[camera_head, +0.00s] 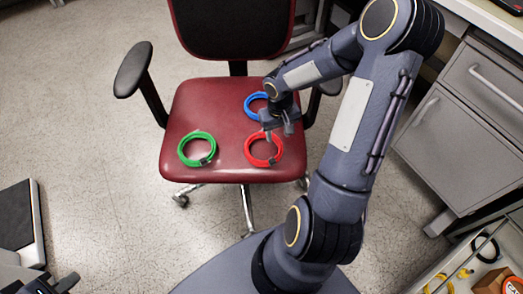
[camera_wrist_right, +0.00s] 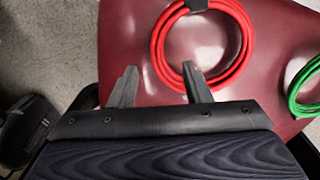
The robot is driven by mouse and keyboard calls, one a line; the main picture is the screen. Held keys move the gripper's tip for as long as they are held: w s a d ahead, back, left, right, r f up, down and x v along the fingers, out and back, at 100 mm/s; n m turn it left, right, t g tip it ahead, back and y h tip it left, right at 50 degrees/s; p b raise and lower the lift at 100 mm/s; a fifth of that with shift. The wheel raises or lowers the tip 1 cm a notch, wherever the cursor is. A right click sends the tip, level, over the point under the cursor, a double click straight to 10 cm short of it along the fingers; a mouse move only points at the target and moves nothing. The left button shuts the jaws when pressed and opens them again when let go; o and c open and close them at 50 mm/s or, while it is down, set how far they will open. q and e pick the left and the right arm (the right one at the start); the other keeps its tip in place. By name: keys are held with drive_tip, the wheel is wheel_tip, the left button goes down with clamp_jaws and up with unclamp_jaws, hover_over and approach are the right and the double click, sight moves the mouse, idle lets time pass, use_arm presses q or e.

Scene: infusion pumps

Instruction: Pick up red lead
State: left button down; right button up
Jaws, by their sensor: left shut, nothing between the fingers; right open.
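The red lead (camera_head: 264,164) is a coiled ring lying on the dark red chair seat (camera_head: 220,110), near its front right. In the right wrist view the red lead (camera_wrist_right: 157,45) lies just ahead of the fingers, with a dark clip at its top. My right gripper (camera_head: 279,131) is open over the far edge of the red lead. In the right wrist view my right gripper (camera_wrist_right: 160,70) has one fingertip over the coil's inside and one outside it. Contact cannot be told. My left gripper (camera_head: 55,284) is shut and empty at the bottom left, partly cut off.
A green lead (camera_head: 182,150) lies on the seat's left. A blue lead (camera_head: 249,103) lies behind the red one, partly hidden by my right gripper. The chair has armrests (camera_head: 133,70) and a backrest. A grey drawer cabinet (camera_head: 460,110) stands right.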

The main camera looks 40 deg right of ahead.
sight(279, 141)
drive_tip(key=f, duration=0.3)
drive_tip(key=shift+s+b, duration=0.2)
drive_tip(key=shift+b, duration=0.2)
drive_tip(key=shift+c, duration=0.4)
clamp_jaws()
drive_tip(key=shift+r, duration=0.15)
